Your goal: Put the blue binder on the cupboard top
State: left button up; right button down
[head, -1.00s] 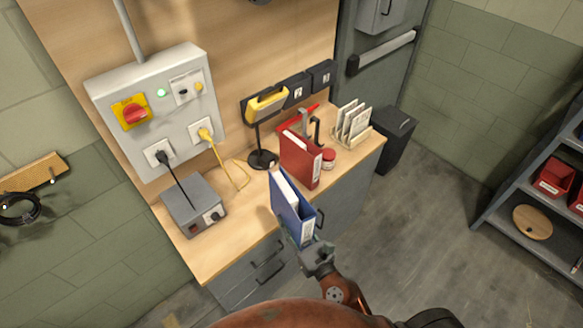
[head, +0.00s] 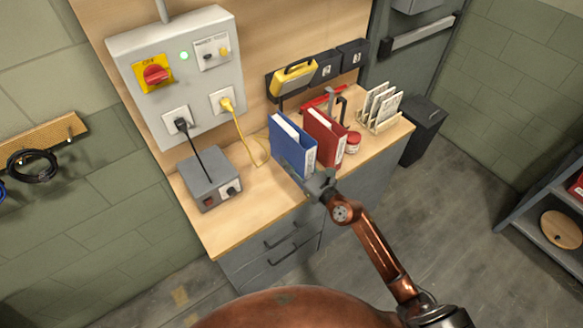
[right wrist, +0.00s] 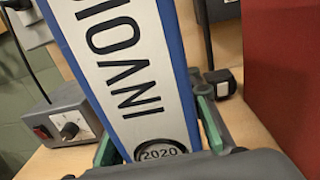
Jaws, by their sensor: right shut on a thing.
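My right gripper (head: 304,178) is shut on the blue binder (head: 283,145) by the lower part of its spine. The binder stands roughly upright over the wooden cupboard top (head: 240,222), just left of the red binder (head: 322,138). I cannot tell whether its bottom touches the top. In the right wrist view the spine label (right wrist: 135,75) reads "INVOI" and "2020", tilted, between the green finger pads (right wrist: 160,140). The binder's lower end is hidden by the gripper. The red binder also fills the right edge there (right wrist: 282,80). My left gripper is not in view.
A grey box with a red switch (head: 208,178) and its cables stand to the left. A red tape roll (head: 353,142) and a card rack (head: 382,108) stand to the right. The front left of the top is bare. A wall panel (head: 175,75) rises behind.

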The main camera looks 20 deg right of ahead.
jog(key=f, duration=0.1)
jog(key=w+f+b, duration=0.1)
jog(key=w+f, duration=0.1)
jog(key=shift+w+d+f+b, duration=0.1)
jog(key=shift+d+f+b, duration=0.2)
jog(key=shift+b, duration=0.1)
jog(key=shift+w+d+f+b, duration=0.1)
jog(key=shift+w+f+b, duration=0.1)
jog(key=shift+w+b, duration=0.15)
jog(key=shift+w+f+b, duration=0.2)
jog(key=shift+f+b, duration=0.1)
jog(key=f+b, duration=0.2)
jog(key=f, duration=0.1)
jog(key=shift+w+d+f+b, duration=0.2)
jog(key=shift+f+b, duration=0.1)
jog(key=shift+b, duration=0.1)
jog(key=shift+a+r, duration=0.1)
jog(key=shift+r, duration=0.1)
jog(key=shift+f, duration=0.15)
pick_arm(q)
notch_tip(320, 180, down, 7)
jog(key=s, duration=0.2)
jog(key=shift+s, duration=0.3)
pick_arm(e)
jog(key=c, duration=1.4)
grip_release()
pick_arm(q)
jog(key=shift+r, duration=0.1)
